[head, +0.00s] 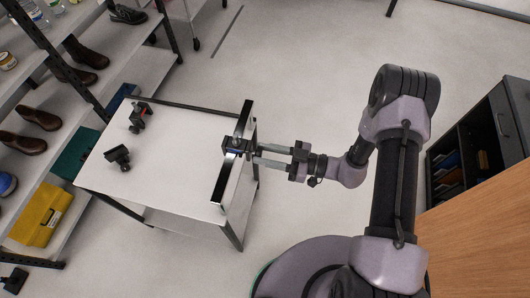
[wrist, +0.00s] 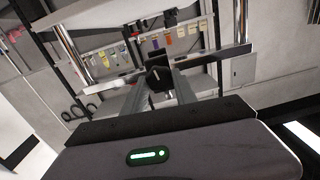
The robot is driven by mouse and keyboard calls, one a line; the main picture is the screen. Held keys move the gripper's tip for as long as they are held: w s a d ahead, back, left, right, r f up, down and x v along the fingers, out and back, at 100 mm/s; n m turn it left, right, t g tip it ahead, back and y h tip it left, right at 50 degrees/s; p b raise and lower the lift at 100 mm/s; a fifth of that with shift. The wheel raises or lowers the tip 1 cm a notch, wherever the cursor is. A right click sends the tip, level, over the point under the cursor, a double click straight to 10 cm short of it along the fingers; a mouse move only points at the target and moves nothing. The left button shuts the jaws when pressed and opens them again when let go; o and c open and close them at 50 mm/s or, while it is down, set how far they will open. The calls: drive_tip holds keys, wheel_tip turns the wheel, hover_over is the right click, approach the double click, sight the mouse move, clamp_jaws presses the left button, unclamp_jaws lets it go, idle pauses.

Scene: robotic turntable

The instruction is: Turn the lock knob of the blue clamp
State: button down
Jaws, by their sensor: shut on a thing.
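The blue clamp (head: 235,144) is a small dark body with a hint of blue, on the long black bar along the right side of a white-topped table (head: 185,160). My gripper (head: 254,154) reaches it from the right, its two long fingers level. In the wrist view the clamp's black lock knob (wrist: 157,74), with a pale mark on its face, sits between the fingertips of my gripper (wrist: 159,84). The fingers are shut on the knob. The exact contact is too small to make out.
A red-and-black device (head: 139,116) and a black device (head: 118,156) stand on the table's left part. A shelf rack with shoes (head: 86,54) and a yellow box (head: 42,215) is at the left. An open dark cabinet (head: 475,145) is at the right. The floor behind the table is mostly clear.

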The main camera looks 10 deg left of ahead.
drive_tip(key=n, duration=0.6)
drive_tip(key=shift+s, duration=0.1)
drive_tip(key=n, duration=0.6)
drive_tip(key=shift+s+f+n, duration=0.1)
drive_tip(key=shift+n, duration=0.3)
drive_tip(key=n+b, duration=0.1)
drive_tip(key=n, duration=0.5)
drive_tip(key=shift+f, duration=0.1)
drive_tip(key=n+b, duration=0.4)
drive_tip(key=n, duration=0.6)
drive_tip(key=n+b, duration=0.5)
drive_tip(key=n, duration=0.6)
drive_tip(key=n+b, duration=0.5)
drive_tip(key=n, duration=0.5)
drive_tip(key=shift+w, duration=0.3)
drive_tip(key=shift+n+b, duration=0.35)
drive_tip(key=shift+n, duration=0.15)
